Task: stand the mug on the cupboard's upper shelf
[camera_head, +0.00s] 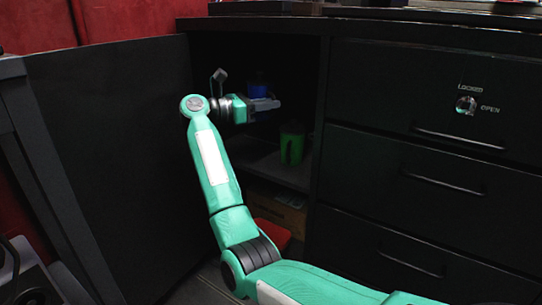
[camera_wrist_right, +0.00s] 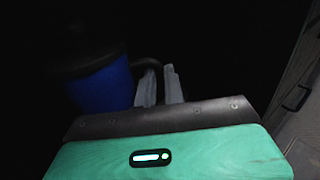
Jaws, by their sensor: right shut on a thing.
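The blue mug (camera_head: 258,90) is inside the dark open cupboard (camera_head: 250,27), held up in the air. In the right wrist view the mug (camera_wrist_right: 102,88) has a dark rim, and its handle (camera_wrist_right: 148,64) runs to the fingers. My right gripper (camera_head: 268,105) is shut on the handle, beside the mug; its fingers (camera_wrist_right: 160,86) also show in the wrist view. A shelf (camera_head: 262,164) lies below the mug, with a lower space under it. Deep shadow hides the cupboard's back. My left gripper is not in view.
A green cup (camera_head: 291,146) stands on the shelf near the right wall. A brown box (camera_head: 275,208) and a red thing (camera_head: 272,232) are lower down. The cupboard door (camera_head: 115,130) stands open at left. Closed drawers (camera_head: 430,150) are at right.

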